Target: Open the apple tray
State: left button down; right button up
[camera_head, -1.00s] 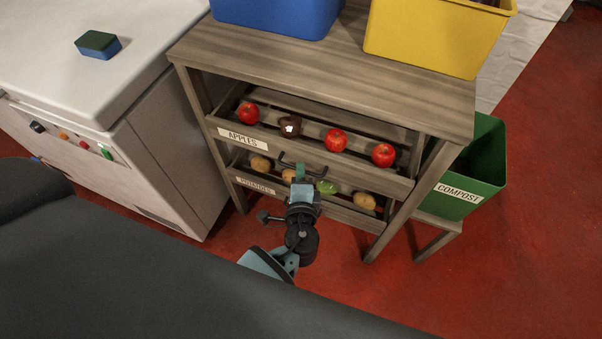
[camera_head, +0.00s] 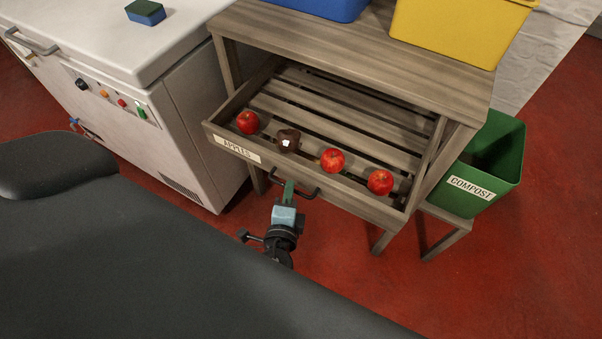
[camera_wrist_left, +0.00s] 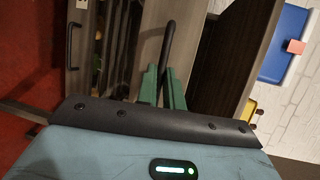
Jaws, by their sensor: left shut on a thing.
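The apple tray (camera_head: 330,184) is a slatted wooden drawer labelled APPLES, pulled well out of the wooden stand. Three red apples and one dark brown one with a pale spot (camera_head: 288,141) lie in a row along its front. My left gripper (camera_head: 289,190) is shut on the tray's black handle (camera_head: 308,194). In the left wrist view its green fingers (camera_wrist_left: 162,85) close around the dark handle bar (camera_wrist_left: 168,45). My right gripper is not in view. The potato tray below is hidden in the head view by the apple tray.
The wooden stand (camera_head: 370,62) carries a blue bin (camera_head: 318,6) and a yellow bin (camera_head: 460,32). A green compost bin (camera_head: 490,165) stands at its right. A white chest (camera_head: 120,50) with a sponge (camera_head: 145,12) is at the left. Red floor lies in front.

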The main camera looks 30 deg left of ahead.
pick_arm(q)
jog(key=s+b, duration=0.2)
jog(key=s, duration=0.9)
jog(key=shift+s+a, duration=0.15)
jog(key=shift+a, duration=0.05)
jog(key=c, duration=1.6)
grip_release()
jog(key=shift+o, duration=0.4)
